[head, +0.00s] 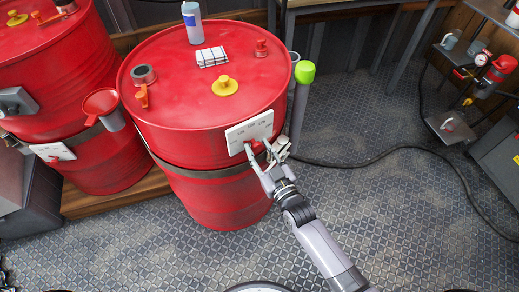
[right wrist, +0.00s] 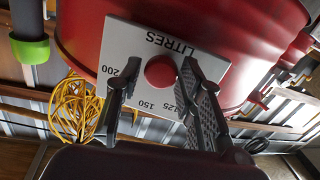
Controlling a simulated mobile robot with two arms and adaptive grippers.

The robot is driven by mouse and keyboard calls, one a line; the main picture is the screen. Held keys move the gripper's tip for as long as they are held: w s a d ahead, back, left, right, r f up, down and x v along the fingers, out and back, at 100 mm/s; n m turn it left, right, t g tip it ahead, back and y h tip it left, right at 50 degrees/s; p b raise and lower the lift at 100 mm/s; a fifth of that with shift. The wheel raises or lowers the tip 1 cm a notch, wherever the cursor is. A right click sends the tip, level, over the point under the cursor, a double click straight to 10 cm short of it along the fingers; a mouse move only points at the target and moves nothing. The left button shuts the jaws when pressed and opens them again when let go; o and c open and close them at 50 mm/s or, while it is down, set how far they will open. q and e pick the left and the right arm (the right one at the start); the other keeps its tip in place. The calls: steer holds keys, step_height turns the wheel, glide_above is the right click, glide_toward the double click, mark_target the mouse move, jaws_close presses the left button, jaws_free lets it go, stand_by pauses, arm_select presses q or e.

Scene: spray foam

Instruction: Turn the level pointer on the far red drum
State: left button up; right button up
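A red drum (head: 190,125) stands in the middle of the head view, with a white level plate (head: 250,131) on its side. In the right wrist view the plate (right wrist: 140,48) reads LITRES with 200, 150 and 125. A round red pointer knob (right wrist: 160,71) sits on it; which mark it points to is unclear. My right gripper (head: 265,148) is at the plate. Its fingers (right wrist: 160,85) are apart, one on each side of the knob, with gaps visible. A second red drum (head: 60,75) at the left has a similar plate (head: 52,151). My left gripper is out of view.
On the middle drum's top stand a spray bottle (head: 192,22), a white box (head: 211,57) and a yellow cap (head: 225,86). A red funnel (head: 101,103) is between the drums. A green-topped post (head: 304,72) stands close right of the plate. The floor right is mostly clear.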

jaws_close()
steer(key=shift+m, duration=0.4)
steer(key=shift+m+p, duration=0.5)
steer(key=shift+m, duration=0.4)
steer(key=shift+d+m+p, duration=0.1)
steer(key=shift+m+p, duration=0.2)
steer(key=shift+m, duration=1.3)
steer(key=shift+o, duration=1.9)
jaws_free()
